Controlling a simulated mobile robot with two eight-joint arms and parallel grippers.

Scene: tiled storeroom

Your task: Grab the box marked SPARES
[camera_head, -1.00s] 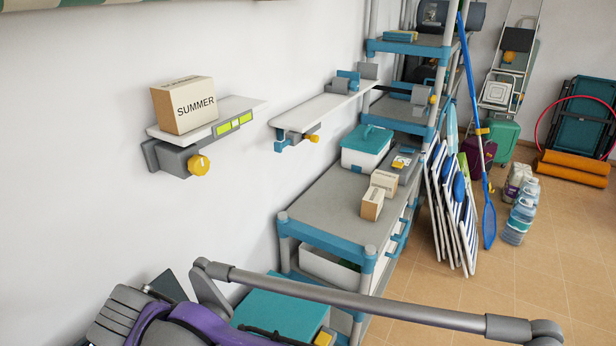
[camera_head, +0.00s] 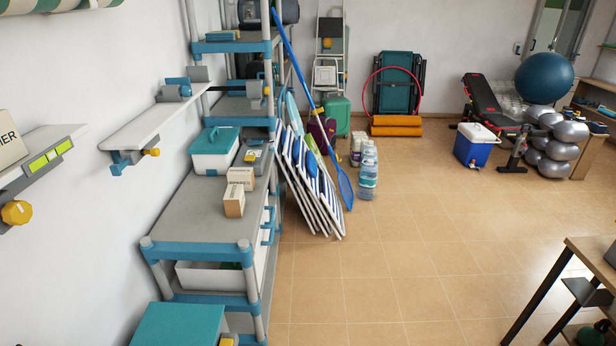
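Two small cardboard boxes stand close together on the grey top of the shelf unit (camera_head: 190,215). The rear box (camera_head: 240,178) and the front box (camera_head: 234,201) both carry dark lettering that is too small to read, so I cannot tell which one is marked SPARES. A larger cardboard box (camera_head: 8,138) on the wall shelf at the left edge is cut off by the frame and shows only "MER". Neither of my grippers is in view.
A white bin with a teal lid (camera_head: 214,152) stands behind the small boxes. The tiled floor (camera_head: 420,240) is clear in the middle. A table (camera_head: 592,252) stands at the right.

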